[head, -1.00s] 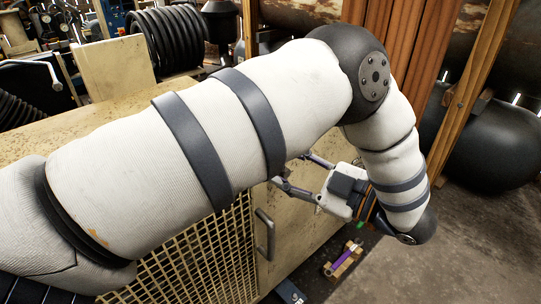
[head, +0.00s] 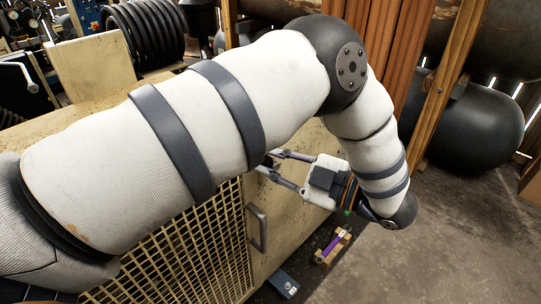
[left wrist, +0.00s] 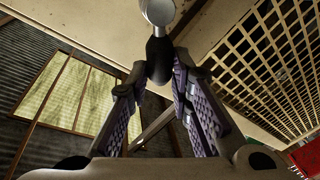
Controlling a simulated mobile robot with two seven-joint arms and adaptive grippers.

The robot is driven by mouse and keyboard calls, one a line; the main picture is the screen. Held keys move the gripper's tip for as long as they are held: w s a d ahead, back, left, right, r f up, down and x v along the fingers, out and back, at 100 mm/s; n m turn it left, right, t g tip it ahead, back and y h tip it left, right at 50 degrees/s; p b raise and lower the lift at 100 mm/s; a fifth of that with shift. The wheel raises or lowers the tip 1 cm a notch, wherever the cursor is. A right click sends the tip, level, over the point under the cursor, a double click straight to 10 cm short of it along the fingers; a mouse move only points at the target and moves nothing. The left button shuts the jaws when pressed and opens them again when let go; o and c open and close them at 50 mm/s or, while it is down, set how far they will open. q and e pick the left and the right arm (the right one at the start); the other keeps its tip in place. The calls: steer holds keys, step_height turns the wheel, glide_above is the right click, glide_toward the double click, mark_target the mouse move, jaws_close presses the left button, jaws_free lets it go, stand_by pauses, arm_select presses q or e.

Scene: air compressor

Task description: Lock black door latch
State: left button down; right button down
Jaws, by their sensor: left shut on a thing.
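The black latch (left wrist: 159,58) shows in the left wrist view as a dark piece below a round silver part (left wrist: 157,11) on the pale cabinet panel. My left gripper (left wrist: 161,76) is shut on the latch, with its purple-padded fingers on either side. In the head view my left gripper (head: 268,164) is at the pale cabinet front (head: 288,225), above and right of the door handle. My arm hides the latch and part of the fingers there, and I cannot tell the latch's angle. My right gripper is not in view.
A grey handle (head: 256,228) stands out beside the mesh grille (head: 190,250). A wooden block with a purple item (head: 333,245) and a blue-grey object (head: 284,283) are low near the cabinet. Upright wooden posts (head: 440,95) stand behind. Floor at right is clear.

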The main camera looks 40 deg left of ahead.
arm_select(q)
steer(key=c, duration=1.4)
jaws_free()
steer(key=shift+c, duration=0.2)
steer(key=w+d, duration=0.1)
steer(key=d, duration=0.6)
steer(key=shift+d, duration=0.15)
steer(key=shift+r, duration=0.1)
